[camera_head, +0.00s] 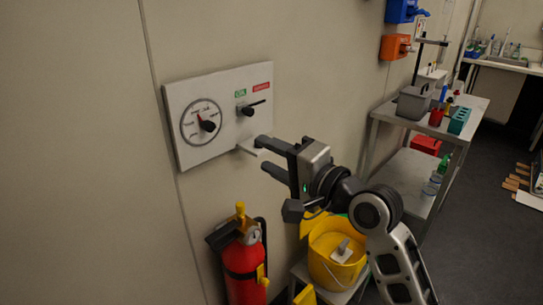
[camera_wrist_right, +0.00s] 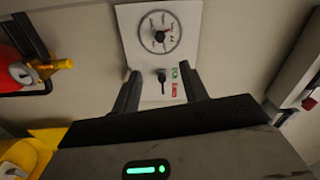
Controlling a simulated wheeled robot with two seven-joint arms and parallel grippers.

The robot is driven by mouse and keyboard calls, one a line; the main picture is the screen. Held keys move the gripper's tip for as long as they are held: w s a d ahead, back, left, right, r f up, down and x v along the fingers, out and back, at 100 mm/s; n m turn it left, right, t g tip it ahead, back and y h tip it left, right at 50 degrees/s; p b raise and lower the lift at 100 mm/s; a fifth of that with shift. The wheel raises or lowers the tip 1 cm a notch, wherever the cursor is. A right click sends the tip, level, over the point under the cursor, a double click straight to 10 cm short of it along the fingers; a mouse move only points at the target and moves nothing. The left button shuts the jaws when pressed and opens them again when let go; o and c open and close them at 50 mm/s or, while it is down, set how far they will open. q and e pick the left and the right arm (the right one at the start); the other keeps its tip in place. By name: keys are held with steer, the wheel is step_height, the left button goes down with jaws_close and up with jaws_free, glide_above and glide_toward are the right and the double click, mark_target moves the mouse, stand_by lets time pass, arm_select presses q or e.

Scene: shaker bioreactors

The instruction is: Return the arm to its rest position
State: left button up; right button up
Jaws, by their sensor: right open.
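My right arm comes in from the lower right in the head view. Its right gripper (camera_head: 265,155) points left toward the wall panel and is open, with nothing between its fingers. The white panel (camera_head: 222,98) carries a round dial (camera_head: 202,122) on the left and a black knob (camera_head: 248,110) under green and red labels. The fingertips are near the panel's lower right edge; I cannot tell the exact gap. In the right wrist view, the knob (camera_wrist_right: 161,76) shows between the two spread fingers, with the dial (camera_wrist_right: 160,34) beyond. My left gripper is out of view.
A red fire extinguisher (camera_head: 243,262) and a yellow bucket (camera_head: 335,255) stand below the arm. A metal cart (camera_head: 405,172) with containers is to the right, by the wall. Blue (camera_head: 402,10) and orange (camera_head: 394,47) boxes hang above it. Open floor lies at the far right.

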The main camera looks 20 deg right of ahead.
steer(key=s+f+n+g+h, duration=0.1)
steer(key=s+f+n+h, duration=0.15)
steer(key=f, duration=0.85)
steer(key=s+f+n+g+h, duration=0.2)
steer(key=s+f+n, duration=0.1)
steer(key=f, duration=0.7)
steer(key=s+f+n+g+h, duration=0.1)
steer(key=s+f+n+g, duration=0.2)
steer(key=s+f+n, duration=0.4)
steer(key=s+f, duration=0.7)
steer(key=f, duration=0.1)
steer(key=shift+s+a+f, duration=0.3)
steer(key=shift+s+a, duration=0.05)
steer(key=shift+a, duration=0.05)
steer(key=shift+n, duration=0.25)
